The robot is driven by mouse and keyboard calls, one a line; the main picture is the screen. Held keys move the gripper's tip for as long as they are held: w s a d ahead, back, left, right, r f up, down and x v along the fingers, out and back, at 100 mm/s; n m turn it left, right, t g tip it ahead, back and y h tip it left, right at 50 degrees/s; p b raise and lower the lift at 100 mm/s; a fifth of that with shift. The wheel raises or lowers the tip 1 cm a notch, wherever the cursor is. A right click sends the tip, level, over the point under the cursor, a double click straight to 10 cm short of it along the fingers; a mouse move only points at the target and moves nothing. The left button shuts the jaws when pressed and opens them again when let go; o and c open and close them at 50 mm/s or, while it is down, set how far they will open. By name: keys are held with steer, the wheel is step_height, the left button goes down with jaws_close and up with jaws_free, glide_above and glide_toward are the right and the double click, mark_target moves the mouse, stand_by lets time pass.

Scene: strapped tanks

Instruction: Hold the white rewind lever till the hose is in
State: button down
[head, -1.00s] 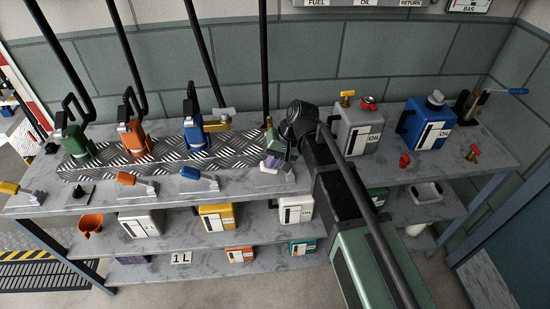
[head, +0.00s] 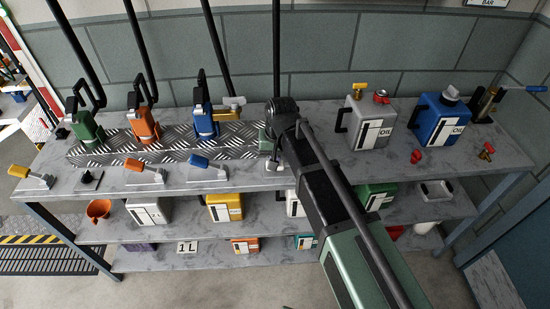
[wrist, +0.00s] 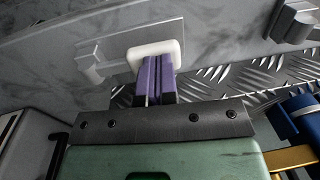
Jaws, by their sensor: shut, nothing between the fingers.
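The white rewind lever (wrist: 142,56) shows in the wrist view, with its pale end on a grey bracket plate (wrist: 125,42). My gripper (wrist: 156,62) is shut and empty, its purple fingers reaching up to the white end; they overlap it, and I cannot tell how firmly they touch. In the head view the lever (head: 274,167) is a small white patch at the shelf's front edge, mostly hidden by my arm. A black hose (head: 276,60) comes down behind my gripper; its lower end is hidden. Other hoses end at green (head: 85,128), orange (head: 144,125) and blue (head: 204,122) nozzles.
An orange lever (head: 145,170) and a blue lever (head: 208,167) stand to the left on the same front edge. A treadplate strip (head: 170,146) runs behind them. A grey oil can (head: 372,124) and a blue oil can (head: 438,120) stand to the right of my arm.

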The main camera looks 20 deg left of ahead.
steer(key=shift+s, duration=0.1)
step_height(320, 180, up, 14)
steer(key=p, duration=1.4)
steer(key=shift+d, duration=0.15)
